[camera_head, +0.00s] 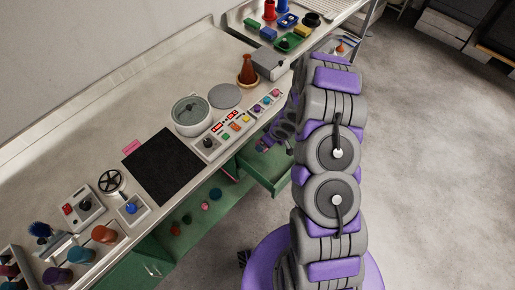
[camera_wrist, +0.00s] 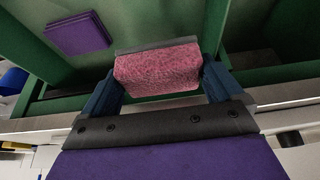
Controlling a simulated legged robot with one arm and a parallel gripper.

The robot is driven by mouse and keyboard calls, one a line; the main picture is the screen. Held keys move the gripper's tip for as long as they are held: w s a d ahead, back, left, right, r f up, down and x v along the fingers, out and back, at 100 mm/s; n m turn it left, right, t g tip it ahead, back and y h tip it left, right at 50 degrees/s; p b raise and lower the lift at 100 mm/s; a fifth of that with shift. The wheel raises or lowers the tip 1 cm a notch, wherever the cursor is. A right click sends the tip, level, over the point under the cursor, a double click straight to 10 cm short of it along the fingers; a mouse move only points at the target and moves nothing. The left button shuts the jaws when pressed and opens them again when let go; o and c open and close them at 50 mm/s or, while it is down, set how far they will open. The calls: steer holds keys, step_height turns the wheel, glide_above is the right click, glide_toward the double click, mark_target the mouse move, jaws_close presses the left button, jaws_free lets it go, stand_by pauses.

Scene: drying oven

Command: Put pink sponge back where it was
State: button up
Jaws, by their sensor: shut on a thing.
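The pink sponge (camera_wrist: 158,72) is in the wrist view, a speckled pink block with a dark grey layer on its far edge. My gripper (camera_wrist: 160,82) is shut on it, with one blue finger at each end of the sponge. The sponge is in front of a green, box-like interior with walls around it. I cannot tell whether it touches any surface. In the head view my gripper (camera_head: 264,145) is small and partly hidden by my arm, beside the counter's front edge, above an open green drawer (camera_head: 268,178). The sponge cannot be made out there.
A flat purple square (camera_wrist: 78,33) lies on the green surface at upper left in the wrist view. The counter (camera_head: 85,130) carries a control panel (camera_head: 232,126), a round pot (camera_head: 191,112) and a black mat (camera_head: 163,166). Small items lie on a green lower shelf (camera_head: 206,190).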

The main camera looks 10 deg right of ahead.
step_height(320, 180, down, 13)
steer(key=b, duration=0.5)
steer(key=shift+s+f, duration=0.15)
steer(key=shift+f, duration=0.1)
steer(key=shift+w+a, duration=0.55)
steer(key=shift+w, duration=0.2)
steer(key=shift+w+a, duration=0.5)
steer(key=shift+w, duration=0.25)
steer(key=shift+w+a, duration=0.15)
steer(key=shift+a, duration=0.05)
steer(key=shift+f, duration=0.55)
steer(key=o, duration=0.7)
steer(key=shift+c, duration=0.2)
